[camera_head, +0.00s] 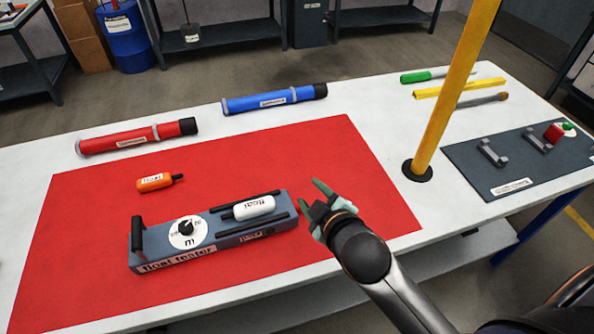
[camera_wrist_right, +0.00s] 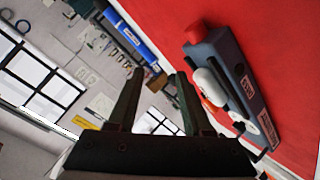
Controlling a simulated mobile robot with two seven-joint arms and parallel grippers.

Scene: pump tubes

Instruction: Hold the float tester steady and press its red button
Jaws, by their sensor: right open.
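The float tester (camera_head: 208,236) is a grey-blue box lying on the red mat, with a white dial (camera_head: 187,231), a black upright handle (camera_head: 137,234) at its left end and a white float (camera_head: 254,208) on top between black rails. Its red button (camera_wrist_right: 197,33) shows in the right wrist view, on the end beyond the float; in the head view that end face is hidden. My right gripper (camera_head: 318,210) is just right of that end, apart from it. Its fingers are open and empty, also in the right wrist view (camera_wrist_right: 157,85). My left gripper is in neither view.
An orange float (camera_head: 155,182) lies behind the tester on the red mat (camera_head: 340,150). Red (camera_head: 137,136) and blue (camera_head: 274,99) tubes lie at the back. A yellow post (camera_head: 455,90) stands right of the mat, beside a grey board (camera_head: 510,160) with brackets. Bare mat surrounds the tester.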

